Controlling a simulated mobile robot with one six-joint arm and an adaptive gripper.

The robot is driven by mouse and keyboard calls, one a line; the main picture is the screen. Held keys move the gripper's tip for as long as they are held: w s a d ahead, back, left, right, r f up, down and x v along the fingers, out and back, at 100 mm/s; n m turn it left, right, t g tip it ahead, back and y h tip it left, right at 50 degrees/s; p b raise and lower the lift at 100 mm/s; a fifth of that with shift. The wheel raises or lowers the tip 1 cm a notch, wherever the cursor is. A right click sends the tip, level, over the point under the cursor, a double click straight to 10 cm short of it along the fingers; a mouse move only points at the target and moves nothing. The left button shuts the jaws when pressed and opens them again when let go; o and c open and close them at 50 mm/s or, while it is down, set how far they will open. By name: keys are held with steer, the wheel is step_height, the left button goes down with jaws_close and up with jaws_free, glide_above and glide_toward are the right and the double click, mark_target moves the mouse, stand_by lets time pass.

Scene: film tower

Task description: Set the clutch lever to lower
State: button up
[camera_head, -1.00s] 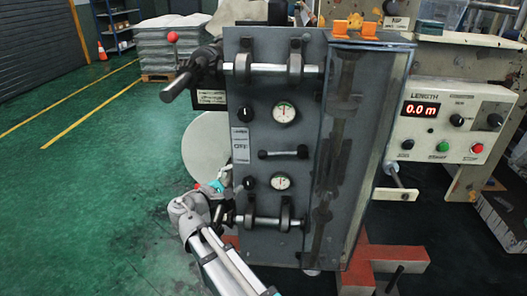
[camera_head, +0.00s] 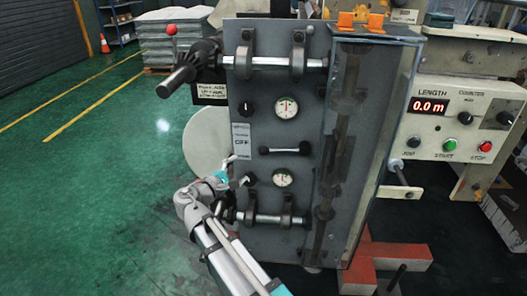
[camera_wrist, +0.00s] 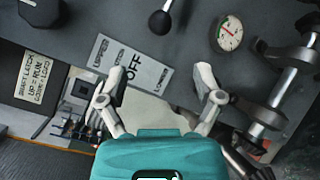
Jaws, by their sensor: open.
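In the wrist view, the lever's black knob (camera_wrist: 160,22) is at the top, beyond my fingertips, and the label (camera_wrist: 130,68) is partly behind my left finger. My gripper (camera_head: 240,170) is low at the panel's left edge, below and left of the lever. In the wrist view, my gripper (camera_wrist: 162,76) is open, with nothing between its fingers.
Shafts with clamps cross the panel above (camera_head: 270,62) and below (camera_head: 275,219). A clear guard (camera_head: 372,150) stands at the right. Green floor is open at the left.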

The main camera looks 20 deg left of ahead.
mark_target(261, 153)
steer(key=x, duration=1.2)
steer(key=shift+w+d, duration=0.1)
steer(key=shift+w, duration=0.2)
jaws_close()
